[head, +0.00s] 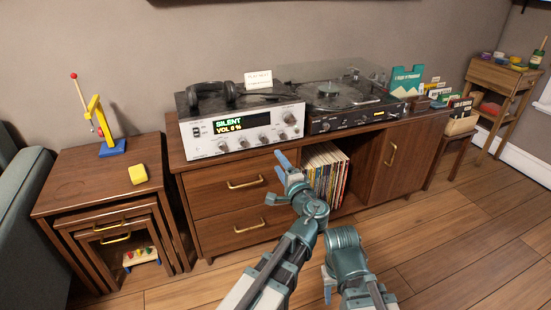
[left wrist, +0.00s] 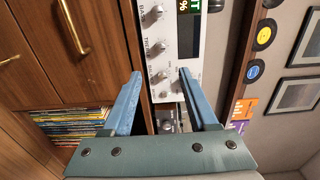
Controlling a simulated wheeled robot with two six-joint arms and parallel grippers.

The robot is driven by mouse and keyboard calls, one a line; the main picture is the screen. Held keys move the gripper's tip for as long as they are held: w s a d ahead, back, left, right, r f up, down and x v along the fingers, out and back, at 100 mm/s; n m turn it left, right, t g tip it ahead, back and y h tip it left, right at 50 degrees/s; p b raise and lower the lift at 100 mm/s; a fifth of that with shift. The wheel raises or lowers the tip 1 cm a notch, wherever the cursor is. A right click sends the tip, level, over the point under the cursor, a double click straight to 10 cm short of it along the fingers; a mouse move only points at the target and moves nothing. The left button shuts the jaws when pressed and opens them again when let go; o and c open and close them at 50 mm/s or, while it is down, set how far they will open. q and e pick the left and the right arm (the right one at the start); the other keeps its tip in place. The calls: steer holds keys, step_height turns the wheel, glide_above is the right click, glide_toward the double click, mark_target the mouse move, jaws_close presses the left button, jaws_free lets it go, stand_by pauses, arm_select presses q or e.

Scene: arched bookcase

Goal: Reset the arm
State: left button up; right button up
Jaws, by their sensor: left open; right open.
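My left gripper (head: 281,165) is open and empty in front of the bookcase cabinet (head: 222,184), just below the front of the silver receiver (head: 240,132). In the left wrist view its two blue fingers (left wrist: 160,88) are spread apart, with the receiver's knobs and the cabinet edge behind the gap. Nothing is between them. My right arm is folded low at the bottom middle of the head view. Only a small blue part of the right gripper (head: 328,284) shows there, and the rest is hidden. I see nothing held by it.
Headphones (head: 212,91) lie on the receiver, beside a turntable (head: 345,100). Records (head: 327,172) fill an open cubby behind the left gripper. Nested tables (head: 85,180) stand left, with a yellow block (head: 138,174). A stool with a record crate (head: 460,124) stands right. The floor in front is clear.

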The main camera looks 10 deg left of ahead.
arm_select(q)
steer(key=shift+s+d, duration=0.15)
steer(key=shift+s, duration=0.1)
steer(key=s+a+f+n+g+h, duration=0.3)
steer(key=s+a+f+n+g, duration=0.25)
steer(key=f, duration=0.45)
steer(key=s+a+f+n+g+h, duration=0.2)
steer(key=s+f+n+g, duration=0.2)
steer(key=s+f+g, duration=0.35)
steer(key=s+d+f+n+g+h, duration=0.1)
steer(key=s+d+f+n+h, duration=0.1)
steer(key=s+d+f+h, duration=0.25)
steer(key=s+d+r+m+g+p, duration=0.1)
steer(key=s+d+r+m+p, duration=0.1)
steer(key=s+d+r+p, duration=0.3)
steer(key=s+d+r+m+p, duration=0.1)
steer(key=s+d+m, duration=0.15)
steer(key=d, duration=0.45)
step_height(320, 180, up, 38)
steer(key=p, duration=3.7)
steer(key=shift+w+a+f+y, duration=0.15)
steer(key=shift+w+f+y, duration=0.1)
steer(key=shift+w+y, duration=0.1)
